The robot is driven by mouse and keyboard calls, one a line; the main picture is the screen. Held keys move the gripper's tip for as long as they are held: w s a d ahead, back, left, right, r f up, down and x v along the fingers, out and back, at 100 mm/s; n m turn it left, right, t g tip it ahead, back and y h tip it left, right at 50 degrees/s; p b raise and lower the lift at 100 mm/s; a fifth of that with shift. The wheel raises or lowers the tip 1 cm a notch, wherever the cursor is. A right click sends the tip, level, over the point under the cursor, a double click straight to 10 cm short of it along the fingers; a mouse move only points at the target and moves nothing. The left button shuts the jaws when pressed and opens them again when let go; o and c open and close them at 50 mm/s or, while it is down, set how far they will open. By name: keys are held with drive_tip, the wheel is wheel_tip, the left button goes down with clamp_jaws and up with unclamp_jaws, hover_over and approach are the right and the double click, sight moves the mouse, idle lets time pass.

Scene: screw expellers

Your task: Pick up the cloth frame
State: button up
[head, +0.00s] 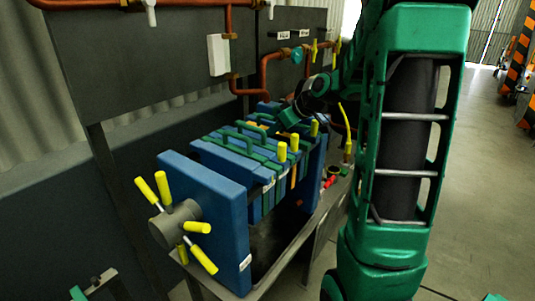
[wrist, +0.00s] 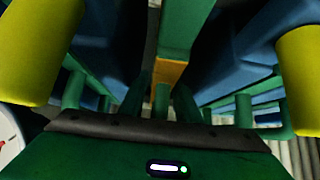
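The blue press (head: 215,195) holds a row of blue and green plates and frames with green bar handles (head: 245,150). I cannot tell for sure which one is the cloth frame; an orange-edged one (head: 293,178) stands between blue and green plates. In the wrist view an orange piece (wrist: 168,72) with a green bar (wrist: 180,25) lies straight ahead. My gripper (head: 290,115) is over the far part of the row, partly hidden by my arm. The wrist view shows its green body at the bottom, close above the handles.
Yellow grips (head: 282,151) stick up from the plates; two show large in the wrist view (wrist: 305,75). A spoked handwheel (head: 175,222) is on the near end. Copper pipes (head: 270,75) and a dark panel (head: 140,60) stand behind. Open floor (head: 480,190) lies to the right.

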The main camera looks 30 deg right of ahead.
drive_tip(key=shift+w+a+f, duration=0.15)
drive_tip(key=shift+w+f, duration=0.05)
drive_tip(key=shift+f, duration=0.05)
drive_tip(key=shift+c, duration=0.3)
drive_tip(key=shift+r, duration=0.1)
clamp_jaws()
